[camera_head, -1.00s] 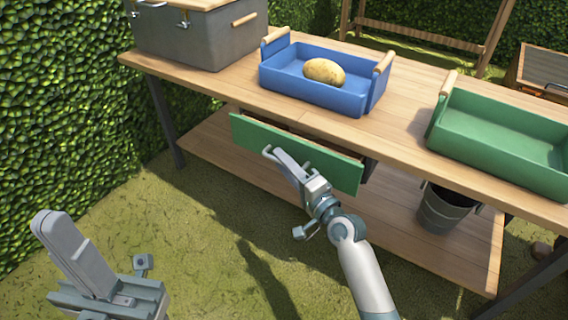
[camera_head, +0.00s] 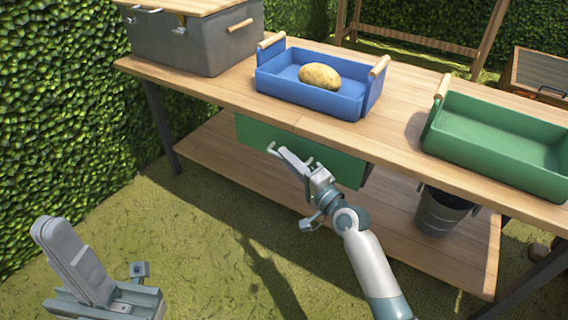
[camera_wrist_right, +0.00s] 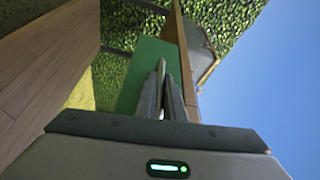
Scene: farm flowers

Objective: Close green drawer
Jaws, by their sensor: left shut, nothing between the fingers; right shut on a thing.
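The green drawer (camera_head: 335,165) is under the wooden table top, below the blue crate. Its front sits up against the table edge, and no drawer interior shows. My right gripper (camera_head: 284,150) is at the drawer's front, and its fingers (camera_wrist_right: 165,92) point at the green panel (camera_wrist_right: 150,62) in the right wrist view. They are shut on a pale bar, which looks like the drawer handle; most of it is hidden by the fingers. My left gripper (camera_head: 75,255) is shut and empty at the lower left, over the grass, away from the table.
On the table (camera_head: 400,85) stand a blue crate (camera_head: 315,98) with a potato (camera_head: 319,76), a green crate (camera_head: 490,150) and a grey box (camera_head: 190,48). A dark bucket (camera_head: 440,212) stands on the lower shelf (camera_head: 420,240). A hedge (camera_head: 60,110) borders the left.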

